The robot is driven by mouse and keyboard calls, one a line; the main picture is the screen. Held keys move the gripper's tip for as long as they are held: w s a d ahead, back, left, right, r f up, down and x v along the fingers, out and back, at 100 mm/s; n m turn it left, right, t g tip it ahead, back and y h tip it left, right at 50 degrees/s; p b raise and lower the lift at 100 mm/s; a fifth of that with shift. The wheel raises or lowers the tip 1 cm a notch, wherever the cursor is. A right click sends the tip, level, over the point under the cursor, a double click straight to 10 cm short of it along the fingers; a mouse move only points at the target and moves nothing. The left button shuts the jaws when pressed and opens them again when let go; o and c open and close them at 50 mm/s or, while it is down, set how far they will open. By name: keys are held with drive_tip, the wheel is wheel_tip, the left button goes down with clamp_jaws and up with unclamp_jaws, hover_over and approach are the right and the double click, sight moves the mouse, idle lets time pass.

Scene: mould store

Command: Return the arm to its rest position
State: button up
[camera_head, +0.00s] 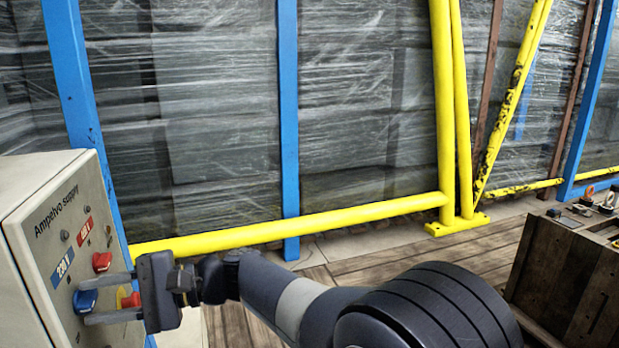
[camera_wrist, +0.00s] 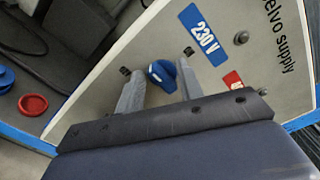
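My arm reaches left across the head view to the grey "Ampelvo supply" box (camera_head: 30,225). My gripper (camera_head: 84,302) has its two fingers apart at the box's front panel. A blue knob (camera_head: 86,299) below the blue 230 V label lies between the fingertips. The wrist view shows the blue knob (camera_wrist: 161,75) between the fingers of my gripper (camera_wrist: 160,66), with a gap at the left finger; contact at the right finger is unclear. A red knob (camera_head: 102,261) sits above the fingers, under the red label.
A yellow rail (camera_head: 300,228) and blue posts (camera_head: 288,120) stand behind my arm, before wrapped stacks. A dark wooden crate (camera_head: 565,275) stands at the right. A red round part (camera_wrist: 33,104) shows left of the panel in the wrist view. Some plank floor is clear.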

drive_tip(key=m+p, duration=0.3)
drive_tip(key=p, duration=0.1)
drive_tip(key=r+m+p, duration=0.1)
drive_tip(key=m+p, duration=0.2)
drive_tip(key=p, duration=0.1)
drive_tip(key=shift+w, duration=0.2)
drive_tip(key=m+p, duration=0.4)
drive_tip(key=p, duration=0.1)
drive_tip(key=shift+w+a, duration=0.1)
drive_tip(key=shift+w, duration=0.05)
drive_tip(key=m+p, duration=0.2)
drive_tip(key=p, duration=0.1)
drive_tip(key=shift+w+m, duration=0.15)
drive_tip(key=shift+m, duration=0.25)
drive_tip(key=shift+w+d+f, duration=0.2)
drive_tip(key=shift+d, duration=0.1)
drive_tip(key=shift+w+d, duration=0.1)
drive_tip(key=shift+d, duration=0.45)
